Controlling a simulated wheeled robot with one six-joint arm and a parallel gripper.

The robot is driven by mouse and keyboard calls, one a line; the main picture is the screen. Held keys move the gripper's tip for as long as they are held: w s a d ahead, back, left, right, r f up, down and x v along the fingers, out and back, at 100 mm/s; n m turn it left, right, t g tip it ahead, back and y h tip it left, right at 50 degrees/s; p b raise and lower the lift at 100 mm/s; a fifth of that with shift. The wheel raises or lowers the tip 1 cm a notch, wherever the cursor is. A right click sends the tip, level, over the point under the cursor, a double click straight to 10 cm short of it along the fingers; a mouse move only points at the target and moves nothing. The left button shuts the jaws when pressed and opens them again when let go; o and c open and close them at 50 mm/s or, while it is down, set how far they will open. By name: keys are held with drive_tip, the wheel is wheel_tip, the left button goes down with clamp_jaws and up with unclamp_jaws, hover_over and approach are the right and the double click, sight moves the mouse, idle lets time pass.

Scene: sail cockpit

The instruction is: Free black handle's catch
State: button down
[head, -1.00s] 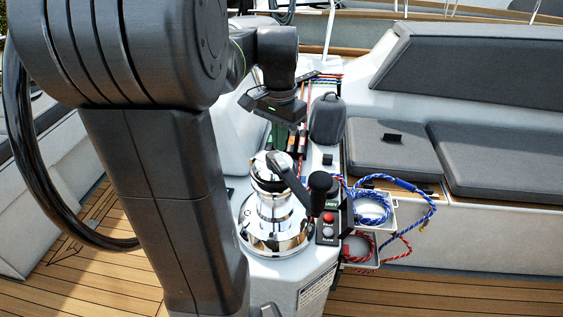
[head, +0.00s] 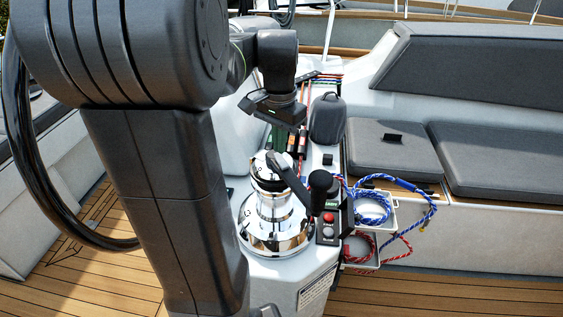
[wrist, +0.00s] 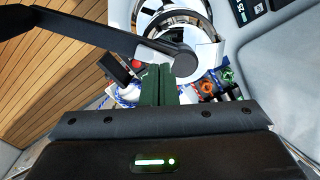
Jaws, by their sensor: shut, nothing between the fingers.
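The black handle (head: 288,183) is a winch handle seated on top of the chrome winch (head: 266,224). Its arm slopes down to the right and ends in an upright black knob (head: 320,181). In the wrist view the handle (wrist: 90,36) comes in from the left and ends in a round hub (wrist: 181,62). My gripper (wrist: 160,70) is shut and empty, its green fingers together beside the hub. I cannot tell whether they touch it. In the head view my gripper (head: 278,134) is behind and above the winch top. The catch cannot be made out.
A control box (head: 328,230) with red and grey buttons stands right of the winch. Blue rope (head: 374,207) and red rope (head: 360,247) lie in holders beside it. A dark grey pouch (head: 327,119) is behind. Grey seat cushions (head: 495,160) are at the right.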

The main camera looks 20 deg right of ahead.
sight(280, 158)
drive_tip(key=shift+f+b, duration=0.5)
drive_tip(key=shift+f, duration=0.45)
idle(0.3)
wheel_tip(280, 158, up, 7)
drive_tip(key=p, duration=0.6)
drive_tip(key=shift+p, duration=0.3)
wheel_tip(280, 158, down, 7)
drive_tip(key=b, duration=0.6)
drive_tip(key=shift+b, duration=0.35)
drive_tip(key=shift+r, duration=0.1)
drive_tip(key=shift+r, duration=0.1)
wheel_tip(280, 158, up, 8)
drive_tip(key=p, duration=0.5)
drive_tip(key=shift+p, duration=0.4)
idle(0.9)
